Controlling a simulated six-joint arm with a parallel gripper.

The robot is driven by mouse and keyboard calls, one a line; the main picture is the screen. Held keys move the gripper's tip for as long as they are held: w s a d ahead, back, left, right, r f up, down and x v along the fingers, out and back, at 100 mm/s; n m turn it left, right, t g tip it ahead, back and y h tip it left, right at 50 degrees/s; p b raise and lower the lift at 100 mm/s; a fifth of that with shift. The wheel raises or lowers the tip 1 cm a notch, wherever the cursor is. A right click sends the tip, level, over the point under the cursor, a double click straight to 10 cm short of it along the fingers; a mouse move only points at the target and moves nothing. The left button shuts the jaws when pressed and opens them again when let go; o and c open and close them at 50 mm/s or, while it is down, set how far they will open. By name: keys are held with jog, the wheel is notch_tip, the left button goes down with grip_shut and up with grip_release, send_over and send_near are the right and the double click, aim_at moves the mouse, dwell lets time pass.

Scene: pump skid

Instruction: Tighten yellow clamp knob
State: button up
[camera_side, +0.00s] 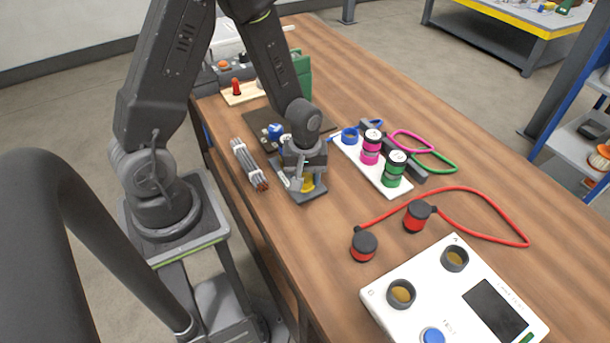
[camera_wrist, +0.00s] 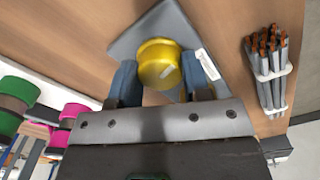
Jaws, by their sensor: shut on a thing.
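The yellow clamp knob (camera_wrist: 158,64) is a round yellow cap with a pale mark on its top. It stands on a grey plate (camera_wrist: 130,38) in the wrist view. In the side view the knob (camera_side: 307,184) shows low beneath my gripper, partly covered by it. My gripper (camera_wrist: 158,80) points down over the plate with one finger on each side of the knob, shut on it. In the side view my gripper (camera_side: 304,172) hides much of the plate (camera_side: 308,198).
A bundle of grey rods (camera_side: 246,163) lies left of the plate. A white board with pink and green caps (camera_side: 370,150) stands to the right. Red connectors (camera_side: 364,246) with a looped red cable and a white panel box (camera_side: 384,304) are nearer the front.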

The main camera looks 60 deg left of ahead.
aim_at(305, 177)
jog(key=m, duration=0.6)
jog(key=shift+m, duration=0.3)
jog(key=m, duration=0.5)
jog(key=shift+m, duration=0.3)
jog(key=o, duration=0.9)
jog(key=shift+r, duration=6.9)
jog(key=shift+r, duration=0.1)
